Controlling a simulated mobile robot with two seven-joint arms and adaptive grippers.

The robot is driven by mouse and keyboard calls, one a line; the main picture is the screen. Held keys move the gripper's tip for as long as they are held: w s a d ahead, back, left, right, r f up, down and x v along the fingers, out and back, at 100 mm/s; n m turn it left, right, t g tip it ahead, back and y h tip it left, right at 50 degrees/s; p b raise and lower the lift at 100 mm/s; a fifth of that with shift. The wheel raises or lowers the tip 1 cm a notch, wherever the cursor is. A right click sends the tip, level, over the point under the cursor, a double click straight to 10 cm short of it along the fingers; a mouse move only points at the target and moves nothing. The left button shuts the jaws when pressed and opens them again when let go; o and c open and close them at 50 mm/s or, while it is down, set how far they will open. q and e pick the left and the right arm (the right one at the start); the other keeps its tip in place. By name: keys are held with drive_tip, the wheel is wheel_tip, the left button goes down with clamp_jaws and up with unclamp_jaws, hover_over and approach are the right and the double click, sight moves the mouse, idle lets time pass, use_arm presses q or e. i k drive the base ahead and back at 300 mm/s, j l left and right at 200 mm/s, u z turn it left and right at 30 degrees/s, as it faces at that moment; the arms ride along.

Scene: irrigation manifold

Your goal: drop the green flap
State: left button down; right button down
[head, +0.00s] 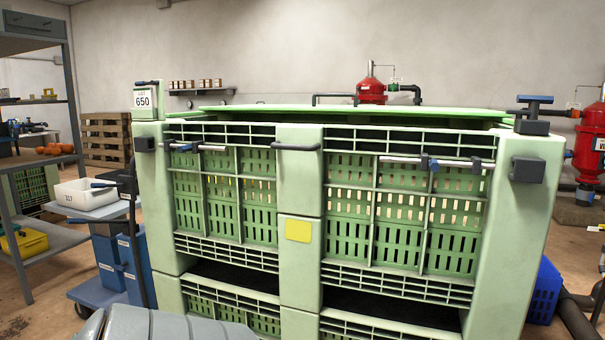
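A large pale-green slatted bin (299,187) fills the middle of the head view. Its front has a left slatted green panel (222,192) and a right slatted green panel (405,218), both standing upright. Metal bars with dark blue catches run across the tops of both, a left bar (213,148) and a right bar (400,159). A dark handle (296,148) sits on the post between them. A flat green sheet (350,109) lies across the bin's top. I cannot tell for certain which part is the flap. Neither gripper is in view.
A blue trolley with blue boxes (108,262) and a white tray (85,194) stands close at the bin's left. Grey shelving (45,160) is further left. A blue crate (543,292) and dark pipes (575,318) lie at the right. Red tanks (371,90) stand behind.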

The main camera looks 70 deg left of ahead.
sight(301, 183)
drive_tip(key=u, duration=2.2)
